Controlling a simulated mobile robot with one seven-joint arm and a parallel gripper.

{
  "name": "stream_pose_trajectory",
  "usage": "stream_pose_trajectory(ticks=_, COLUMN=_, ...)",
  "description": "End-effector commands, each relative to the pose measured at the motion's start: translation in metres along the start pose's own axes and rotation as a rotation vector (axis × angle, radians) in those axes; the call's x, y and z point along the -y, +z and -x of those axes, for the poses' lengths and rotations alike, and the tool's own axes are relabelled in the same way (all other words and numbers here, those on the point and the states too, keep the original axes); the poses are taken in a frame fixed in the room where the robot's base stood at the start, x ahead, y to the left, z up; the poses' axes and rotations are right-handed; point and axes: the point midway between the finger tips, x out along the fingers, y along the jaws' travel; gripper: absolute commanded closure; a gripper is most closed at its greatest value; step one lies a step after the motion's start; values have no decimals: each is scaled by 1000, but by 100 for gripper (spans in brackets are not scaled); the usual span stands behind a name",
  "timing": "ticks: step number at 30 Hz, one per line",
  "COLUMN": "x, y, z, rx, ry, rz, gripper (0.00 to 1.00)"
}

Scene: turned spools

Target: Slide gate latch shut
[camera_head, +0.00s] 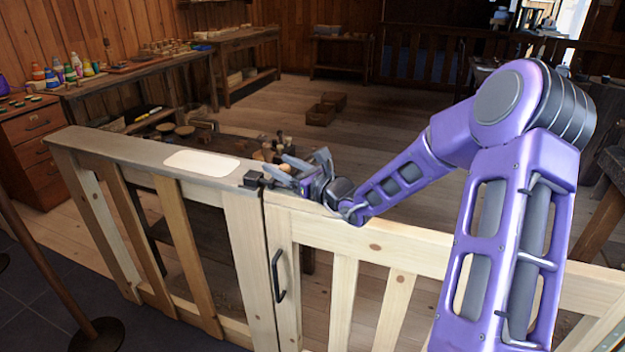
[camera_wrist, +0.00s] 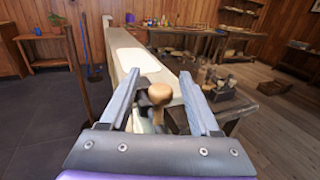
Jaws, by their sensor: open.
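A pale wooden gate section (camera_head: 398,244) with a black pull handle (camera_head: 279,276) meets the left fence section (camera_head: 112,149) at a narrow vertical gap. A small black block (camera_head: 252,179), seemingly latch hardware, sits on the top rail beside that gap. My gripper (camera_head: 294,168) is just above the rail near this block, its fingers pointing left. In the wrist view my gripper (camera_wrist: 161,76) is open, with a round wooden knob (camera_wrist: 159,94) between its fingers. Whether the fingers touch it is unclear. The latch bolt's position is hidden in the head view.
A white plate (camera_head: 202,163) lies on the left top rail. A workbench with paint pots (camera_head: 73,70) stands back left. A post on a round base (camera_head: 97,336) stands front left. Small wooden boxes (camera_head: 321,114) lie on the open floor behind the gate.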

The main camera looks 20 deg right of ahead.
Motion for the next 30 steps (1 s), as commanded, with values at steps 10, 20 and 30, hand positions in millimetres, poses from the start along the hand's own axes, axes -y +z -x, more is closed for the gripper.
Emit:
stream_pose_trajectory(ticks=10, x=1, y=1, z=87, rx=-3, ry=-3, rz=0, gripper=37)
stream_pose_trajectory(ticks=20, x=0, y=0, z=140, rx=-2, ry=0, rz=0, gripper=37)
stream_pose_trajectory(ticks=30, x=0, y=0, z=147, rx=0, ry=1, rz=-1, gripper=37)
